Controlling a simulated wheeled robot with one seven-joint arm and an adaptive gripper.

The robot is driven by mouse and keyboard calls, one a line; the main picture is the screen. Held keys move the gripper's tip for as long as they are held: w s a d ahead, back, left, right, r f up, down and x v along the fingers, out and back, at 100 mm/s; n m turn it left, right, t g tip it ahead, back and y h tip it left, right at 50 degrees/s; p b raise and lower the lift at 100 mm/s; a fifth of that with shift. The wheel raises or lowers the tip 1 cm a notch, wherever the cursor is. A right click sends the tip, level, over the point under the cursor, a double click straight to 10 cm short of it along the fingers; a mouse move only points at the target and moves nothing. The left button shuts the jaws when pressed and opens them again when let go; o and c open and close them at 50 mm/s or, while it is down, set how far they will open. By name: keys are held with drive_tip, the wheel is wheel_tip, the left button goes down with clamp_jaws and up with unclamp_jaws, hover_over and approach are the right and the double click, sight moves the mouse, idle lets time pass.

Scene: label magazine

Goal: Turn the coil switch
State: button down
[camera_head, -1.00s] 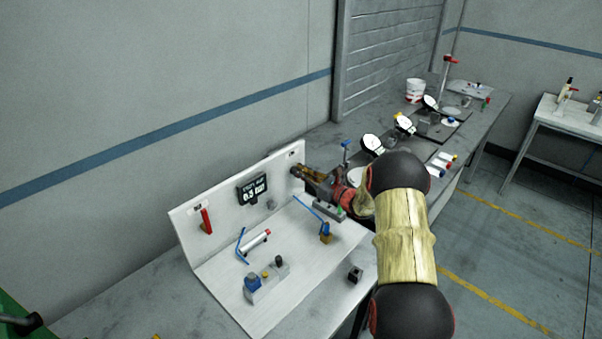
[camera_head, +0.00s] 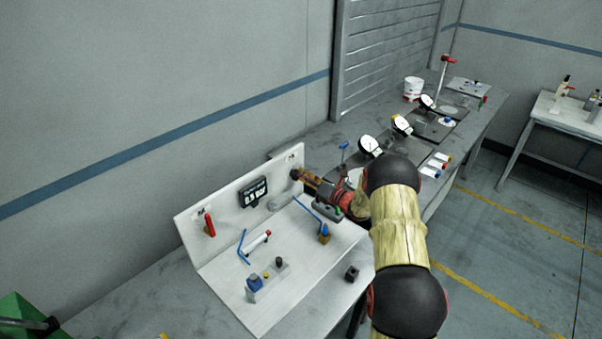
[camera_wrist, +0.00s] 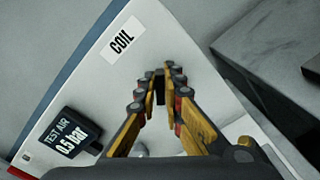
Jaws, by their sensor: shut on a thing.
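The coil switch (camera_wrist: 159,75) is a small dark knob on the upright white panel, under a label reading COIL (camera_wrist: 122,40). In the head view it sits near the panel's right end, mostly hidden by my gripper (camera_head: 301,177). In the wrist view my gripper (camera_wrist: 159,88) reaches to the panel with its yellow and black fingers closed on the knob from both sides. Most of the knob is hidden between the fingertips, so its angle is hard to tell.
A dark display (camera_wrist: 72,135) on the panel (camera_head: 225,203) reads TEST AIR 0.5 bar. A red lever (camera_head: 210,225) is at the panel's left. Blue hex keys, a white-red tube (camera_head: 258,240) and a fitting block (camera_head: 254,286) lie on the white base. Dial gauges (camera_head: 369,145) stand farther right.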

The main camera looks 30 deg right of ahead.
drive_tip(key=shift+d+m, duration=0.1)
drive_tip(key=shift+m, duration=0.3)
drive_tip(key=c, duration=1.9)
unclamp_jaws()
drive_tip(key=v, duration=1.2)
